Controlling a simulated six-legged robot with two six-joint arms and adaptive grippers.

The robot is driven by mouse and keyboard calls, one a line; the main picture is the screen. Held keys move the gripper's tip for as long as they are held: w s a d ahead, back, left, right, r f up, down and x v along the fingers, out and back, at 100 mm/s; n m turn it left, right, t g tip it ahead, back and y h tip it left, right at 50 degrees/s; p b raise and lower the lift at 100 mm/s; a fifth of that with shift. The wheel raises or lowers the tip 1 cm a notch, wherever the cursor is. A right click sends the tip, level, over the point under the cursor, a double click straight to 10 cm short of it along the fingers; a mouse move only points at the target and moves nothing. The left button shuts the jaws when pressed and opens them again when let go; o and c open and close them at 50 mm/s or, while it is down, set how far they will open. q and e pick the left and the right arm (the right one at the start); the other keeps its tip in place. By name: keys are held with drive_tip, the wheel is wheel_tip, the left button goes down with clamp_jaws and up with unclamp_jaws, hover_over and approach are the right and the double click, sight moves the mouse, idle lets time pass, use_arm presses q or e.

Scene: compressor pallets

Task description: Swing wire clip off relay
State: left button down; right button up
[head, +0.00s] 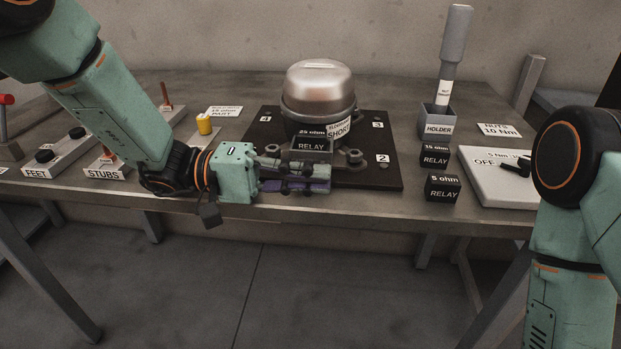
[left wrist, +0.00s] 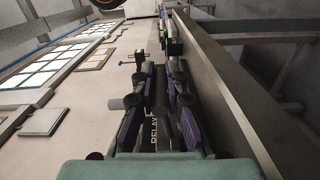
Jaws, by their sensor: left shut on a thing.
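The compressor (head: 318,88), a domed metal can on a black base, stands on a dark pallet (head: 375,172). Its dark 25 ohm relay (head: 310,144) sits low on the front, and a sign above reads SHORT. My left gripper (head: 322,178) reaches in from the left, just in front of and below the relay label. In the left wrist view its purple-padded fingers (left wrist: 168,100) are shut on a dark block marked RELAY (left wrist: 155,130). The wire clip cannot be made out; the fingers hide part of the relay. My right gripper is out of view.
Loose relays (head: 443,187) of 15 and 5 ohm stand right of the pallet. The FEET tray (head: 60,160) and STUBS tray (head: 108,168) lie left. The table's front edge is close below my gripper.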

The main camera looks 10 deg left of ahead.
use_arm(q)
drive_tip(key=c, duration=1.4)
unclamp_jaws()
drive_tip(key=shift+o, duration=0.2)
drive_tip(key=shift+a, duration=0.1)
drive_tip(key=shift+a, duration=3.7)
